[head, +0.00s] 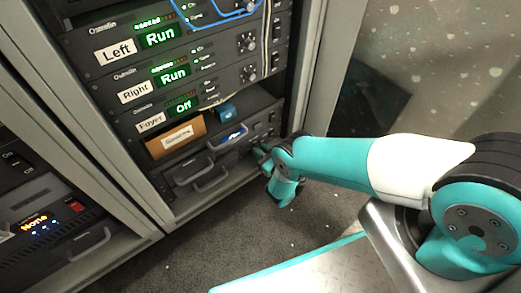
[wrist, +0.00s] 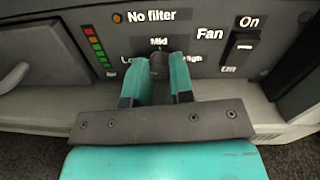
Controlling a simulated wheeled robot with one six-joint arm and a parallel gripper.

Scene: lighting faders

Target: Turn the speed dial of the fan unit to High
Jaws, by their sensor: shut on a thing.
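The fan unit's panel (wrist: 205,65) fills the upper part of the wrist view, labelled Fan, with Low, Mid and High around its speed dial (wrist: 158,64). The dial is dark and sits between my teal fingers, just below the word Mid. My gripper (wrist: 158,72) is shut on the dial. The fingers hide its sides and part of the Low and High labels. The dial's pointer is not clear enough to read. In the head view my gripper (head: 264,155) is at the lower right of the rack, and my arm hides part of the fan unit there.
On the panel, a rocker switch (wrist: 240,48) marked On and Off is to the right. A column of coloured lights (wrist: 95,46) and an orange No filter lamp (wrist: 117,17) are to the left. Amplifiers marked Left, Right and Foyer (head: 165,115) are above. Carpet (head: 215,235) lies below.

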